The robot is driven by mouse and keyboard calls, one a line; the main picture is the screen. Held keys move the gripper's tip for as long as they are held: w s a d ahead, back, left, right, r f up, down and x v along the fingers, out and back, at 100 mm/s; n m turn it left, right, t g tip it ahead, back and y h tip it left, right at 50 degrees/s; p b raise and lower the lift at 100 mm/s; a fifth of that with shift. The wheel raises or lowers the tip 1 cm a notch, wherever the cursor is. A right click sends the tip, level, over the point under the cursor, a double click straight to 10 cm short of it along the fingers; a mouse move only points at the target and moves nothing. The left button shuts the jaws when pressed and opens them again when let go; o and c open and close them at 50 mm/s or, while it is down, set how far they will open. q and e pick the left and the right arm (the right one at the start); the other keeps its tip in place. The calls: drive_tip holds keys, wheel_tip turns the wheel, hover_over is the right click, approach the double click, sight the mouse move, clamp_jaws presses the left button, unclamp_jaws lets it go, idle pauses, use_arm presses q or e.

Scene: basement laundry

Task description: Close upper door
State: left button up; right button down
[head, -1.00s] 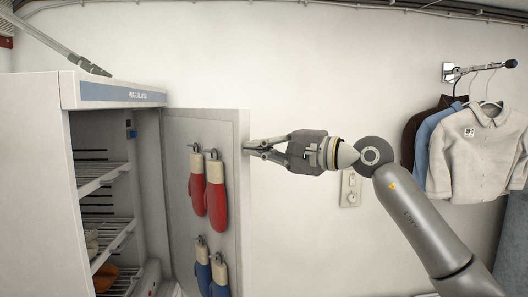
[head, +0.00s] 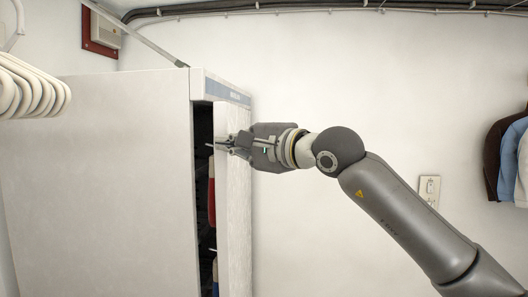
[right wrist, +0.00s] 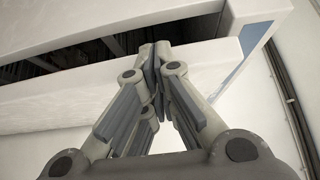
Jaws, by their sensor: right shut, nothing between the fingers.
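The tall white cabinet (head: 110,190) stands at left, with a blue-grey label strip (head: 227,90) at its top. Its white door (head: 236,210) is swung mostly in but ajar; a dark gap (head: 203,165) shows between door and cabinet. My right gripper (head: 222,146) is shut and empty, its fingertips at the door's free edge near the top. In the right wrist view the shut fingertips (right wrist: 158,58) overlap the door (right wrist: 70,92), with the dark gap beyond. Whether they touch it I cannot tell. My left gripper is not in view.
Slivers of a red mitten (head: 212,200) show in the gap. White hangers (head: 30,88) hang at far left. Clothes (head: 510,160) hang at far right, near a wall switch (head: 429,190).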

drive_tip(key=shift+m+t+h, duration=0.5)
drive_tip(key=shift+t, duration=0.1)
drive_tip(key=a+b, duration=0.1)
drive_tip(key=a, duration=0.4)
drive_tip(key=shift+a, duration=0.1)
drive_tip(key=shift+s+a, duration=0.1)
drive_tip(key=shift+a, duration=0.05)
drive_tip(key=shift+r, duration=0.15)
drive_tip(key=shift+s, duration=0.1)
